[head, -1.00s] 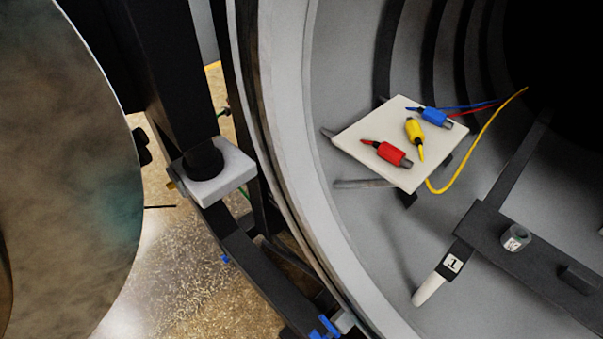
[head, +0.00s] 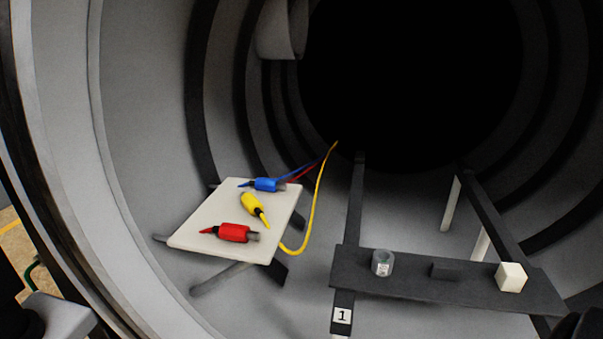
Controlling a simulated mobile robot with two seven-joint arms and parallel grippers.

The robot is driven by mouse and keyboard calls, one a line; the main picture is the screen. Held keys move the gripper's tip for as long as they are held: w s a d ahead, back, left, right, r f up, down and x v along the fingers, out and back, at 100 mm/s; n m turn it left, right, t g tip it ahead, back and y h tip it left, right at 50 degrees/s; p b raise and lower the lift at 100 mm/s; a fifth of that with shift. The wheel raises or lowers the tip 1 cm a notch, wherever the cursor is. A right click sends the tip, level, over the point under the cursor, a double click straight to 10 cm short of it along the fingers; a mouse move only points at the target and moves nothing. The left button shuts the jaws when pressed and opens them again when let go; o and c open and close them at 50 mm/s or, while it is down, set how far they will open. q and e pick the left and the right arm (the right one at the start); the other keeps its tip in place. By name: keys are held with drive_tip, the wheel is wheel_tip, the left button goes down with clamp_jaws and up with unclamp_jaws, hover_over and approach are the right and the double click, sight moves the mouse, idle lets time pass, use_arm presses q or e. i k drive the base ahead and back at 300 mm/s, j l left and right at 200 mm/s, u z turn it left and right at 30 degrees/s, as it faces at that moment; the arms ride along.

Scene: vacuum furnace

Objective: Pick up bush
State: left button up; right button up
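A small grey hollow cylinder (head: 382,263), which looks like the bush, stands upright on the left part of a dark crossbar plate (head: 440,287) inside the furnace chamber.
A white cube (head: 511,277) and a low dark block (head: 445,271) share the plate. A white board (head: 205,234) to the left carries red (head: 233,232), yellow (head: 253,205) and blue (head: 266,184) wired connectors. The round chamber wall (head: 110,130) surrounds them.

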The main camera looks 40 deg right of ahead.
sight(383, 262)
drive_tip(key=z, duration=1.75)
